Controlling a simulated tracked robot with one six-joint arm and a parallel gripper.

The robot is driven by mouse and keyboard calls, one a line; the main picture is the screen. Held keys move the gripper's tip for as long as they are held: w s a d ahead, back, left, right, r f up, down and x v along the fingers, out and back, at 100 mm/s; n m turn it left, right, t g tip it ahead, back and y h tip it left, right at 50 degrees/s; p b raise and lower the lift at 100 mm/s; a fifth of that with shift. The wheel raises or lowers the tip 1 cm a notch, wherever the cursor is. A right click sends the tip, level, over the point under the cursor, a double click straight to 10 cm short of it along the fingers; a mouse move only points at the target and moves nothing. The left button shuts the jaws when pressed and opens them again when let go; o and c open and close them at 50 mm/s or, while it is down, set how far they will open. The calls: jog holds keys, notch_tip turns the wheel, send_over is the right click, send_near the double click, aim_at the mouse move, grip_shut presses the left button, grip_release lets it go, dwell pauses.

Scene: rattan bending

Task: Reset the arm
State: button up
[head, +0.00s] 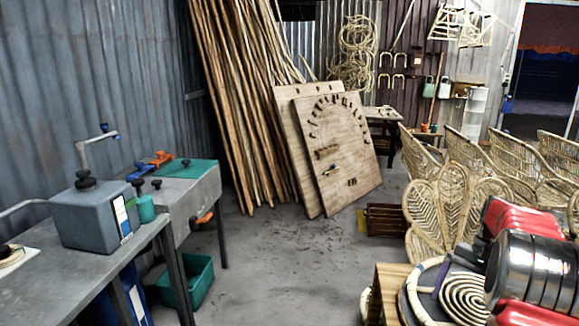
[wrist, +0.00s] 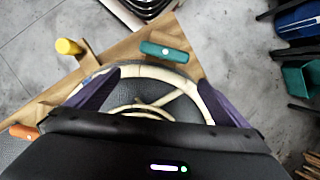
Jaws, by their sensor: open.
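My gripper (wrist: 158,76) shows in the wrist view with its two dark purple fingers spread wide, nothing clamped between them. A pale rattan ring with inner curved strips (wrist: 150,102) lies beyond the fingers, and its upper arc spans the gap between them. I cannot tell how high the fingers are above it. My gripper's dark body hides the lower part of the ring.
Yellow (wrist: 68,47), green (wrist: 164,52) and orange (wrist: 24,131) pieces lie around the ring on a brown worktop (wrist: 120,50). Rattan chairs (head: 450,205) crowd the right. A metal bench with a grey box (head: 90,220) stands left.

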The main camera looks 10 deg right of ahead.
jog(key=s+a+r+n+t+h, duration=0.1)
jog(key=s+a, duration=0.5)
jog(key=a, duration=0.6)
jog(key=s+a+r+n+t+h, duration=0.1)
jog(key=s+a+r+n+t, duration=0.2)
jog(key=a, duration=0.9)
jog(key=s+a+r+n+t+h, duration=0.1)
jog(key=s+a+r+n+t, duration=0.2)
jog(key=s+a+r+n, duration=0.4)
jog(key=s+a, duration=0.2)
jog(key=a, duration=0.4)
jog(key=shift+s+r, duration=0.3)
jog(key=shift+s, duration=0.1)
jog(key=shift+a, duration=0.1)
